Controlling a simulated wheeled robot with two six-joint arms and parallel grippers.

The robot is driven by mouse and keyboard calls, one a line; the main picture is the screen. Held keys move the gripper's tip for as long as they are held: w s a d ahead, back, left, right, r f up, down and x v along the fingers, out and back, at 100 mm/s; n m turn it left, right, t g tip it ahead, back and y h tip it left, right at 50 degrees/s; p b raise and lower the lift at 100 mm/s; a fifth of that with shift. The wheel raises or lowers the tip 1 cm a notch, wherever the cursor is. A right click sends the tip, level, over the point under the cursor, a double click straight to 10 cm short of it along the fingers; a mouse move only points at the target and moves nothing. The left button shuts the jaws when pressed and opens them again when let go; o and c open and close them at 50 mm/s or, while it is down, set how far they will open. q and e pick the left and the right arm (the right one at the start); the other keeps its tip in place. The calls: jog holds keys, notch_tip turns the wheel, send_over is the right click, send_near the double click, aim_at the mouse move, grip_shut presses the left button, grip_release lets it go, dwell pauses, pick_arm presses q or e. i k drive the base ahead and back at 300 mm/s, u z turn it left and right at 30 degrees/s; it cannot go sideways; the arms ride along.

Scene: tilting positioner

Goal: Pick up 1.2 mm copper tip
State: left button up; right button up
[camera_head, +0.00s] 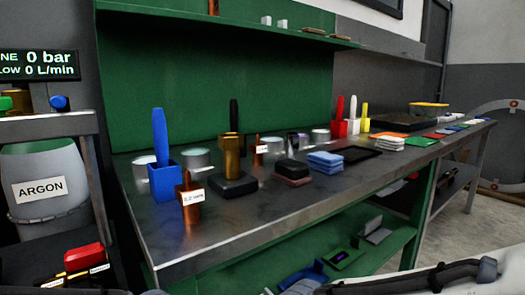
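A copper tip (188,212) with a white label stands upright at the near left of the steel workbench (245,226). The label's first digit is hard to read; it ends in ".2 mm". A second, smaller copper tip (256,162) with a white label stands further back; its label is too small to read. Neither tip is touched by a gripper. Pale parts of my own arm show along the bottom right edge, but no gripper fingers can be made out in the head view.
A blue holder (163,185) stands close behind the near tip. A brass piece on a dark base (235,185) stands to its right, then dark and blue pads (326,161). The front bench strip is clear. A green shelf (230,30) hangs above.

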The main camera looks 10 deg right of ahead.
aim_at(258, 149)
jog(key=z, duration=2.1)
jog(key=i, duration=2.05)
jog(key=u, duration=3.4)
